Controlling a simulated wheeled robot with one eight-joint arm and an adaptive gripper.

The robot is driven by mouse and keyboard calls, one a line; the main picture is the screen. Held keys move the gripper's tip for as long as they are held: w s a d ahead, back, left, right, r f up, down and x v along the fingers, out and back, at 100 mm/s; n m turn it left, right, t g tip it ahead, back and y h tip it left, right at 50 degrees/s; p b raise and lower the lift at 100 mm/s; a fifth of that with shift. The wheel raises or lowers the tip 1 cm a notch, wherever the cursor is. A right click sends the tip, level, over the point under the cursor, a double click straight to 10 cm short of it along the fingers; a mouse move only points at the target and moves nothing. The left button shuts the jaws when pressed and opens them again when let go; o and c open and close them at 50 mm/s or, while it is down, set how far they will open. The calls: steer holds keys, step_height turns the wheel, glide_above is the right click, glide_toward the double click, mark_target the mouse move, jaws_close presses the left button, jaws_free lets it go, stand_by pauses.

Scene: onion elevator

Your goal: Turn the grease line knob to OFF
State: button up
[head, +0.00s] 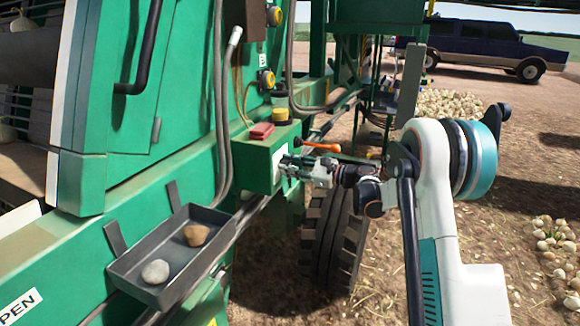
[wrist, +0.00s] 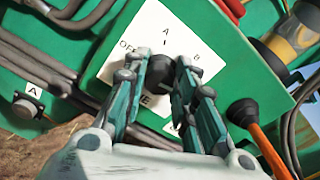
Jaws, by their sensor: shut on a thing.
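The grease line knob (wrist: 160,68) is a dark round knob on a white label plate (wrist: 120,72) in the wrist view. The plate reads OFF at left, A at the top and B at right; the lettering below is partly covered by my fingers. My gripper (wrist: 166,66) has its teal fingers on both sides of the knob, shut on it. I cannot tell which mark the knob points to. In the head view my gripper (head: 291,167) is at the front of a green box (head: 255,158), and hides the knob.
An orange lever (wrist: 268,148) with a black end sits close at the right of my fingers; it also shows in the head view (head: 322,147). A red block (head: 262,131) lies on the box. A grey tray (head: 165,255) with two stones hangs at lower left. A tyre (head: 333,240) stands below.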

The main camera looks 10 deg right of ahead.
steer(key=shift+f+n, duration=0.15)
steer(key=shift+n, duration=8.25)
steer(key=shift+f+n, duration=0.15)
steer(key=shift+n, duration=8.25)
steer(key=o, duration=1.1)
steer(key=shift+c, duration=0.2)
